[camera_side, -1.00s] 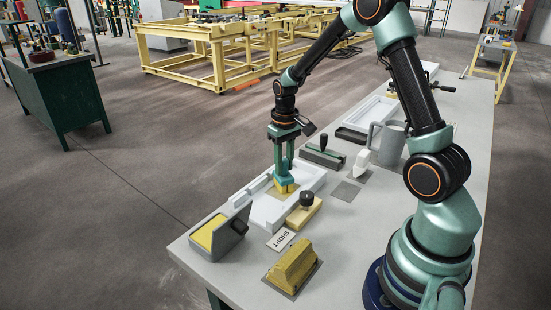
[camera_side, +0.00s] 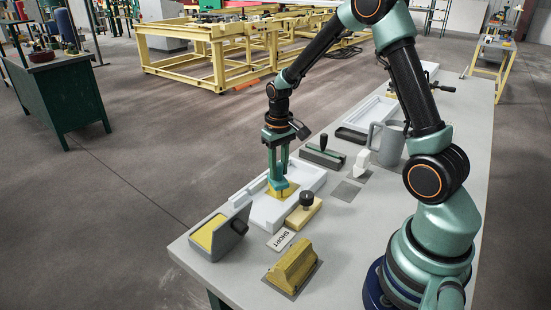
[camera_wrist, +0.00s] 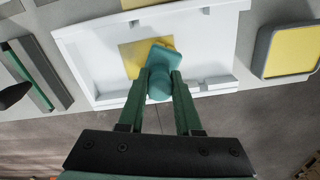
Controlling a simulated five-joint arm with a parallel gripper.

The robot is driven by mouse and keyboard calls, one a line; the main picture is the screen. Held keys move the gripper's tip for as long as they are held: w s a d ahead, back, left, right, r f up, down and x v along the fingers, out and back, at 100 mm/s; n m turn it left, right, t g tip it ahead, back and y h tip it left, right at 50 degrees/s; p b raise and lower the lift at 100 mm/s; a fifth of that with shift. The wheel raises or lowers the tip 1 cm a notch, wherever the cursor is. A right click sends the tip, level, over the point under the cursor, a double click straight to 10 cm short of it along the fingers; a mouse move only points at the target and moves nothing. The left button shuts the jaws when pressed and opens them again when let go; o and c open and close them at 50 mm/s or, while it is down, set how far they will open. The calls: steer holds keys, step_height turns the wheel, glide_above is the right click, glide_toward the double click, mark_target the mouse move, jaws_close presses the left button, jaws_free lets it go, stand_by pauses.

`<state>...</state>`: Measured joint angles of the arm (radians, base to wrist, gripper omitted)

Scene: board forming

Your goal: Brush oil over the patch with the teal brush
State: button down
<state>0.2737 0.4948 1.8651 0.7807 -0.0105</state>
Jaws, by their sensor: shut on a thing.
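My gripper (camera_side: 276,168) is shut on the teal brush (camera_side: 279,183). In the wrist view the brush (camera_wrist: 161,67) sits between the two green fingers of my gripper (camera_wrist: 159,85). The yellow patch (camera_wrist: 132,56) lies in the white tray (camera_wrist: 98,74), and the brush head covers its right part in that view. In the side view the brush is low over the patch (camera_side: 290,190) inside the tray (camera_side: 262,217). I cannot tell whether the bristles touch it.
A grey box with a yellow pad (camera_side: 212,234) stands at the front left. A yellow block with a dark knob (camera_side: 304,212), a SHORT card (camera_side: 281,240) and a yellow wedge (camera_side: 292,266) lie nearby. A grey jug (camera_side: 387,144) and a green-and-grey handled tool (camera_side: 322,155) stand farther back.

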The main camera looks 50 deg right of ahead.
steer(key=shift+d, duration=3.5)
steer(key=shift+s+a, duration=0.1)
steer(key=shift+s, duration=0.4)
steer(key=shift+a, duration=4.95)
steer(key=shift+d, duration=5.05)
step_height(320, 180, up, 8)
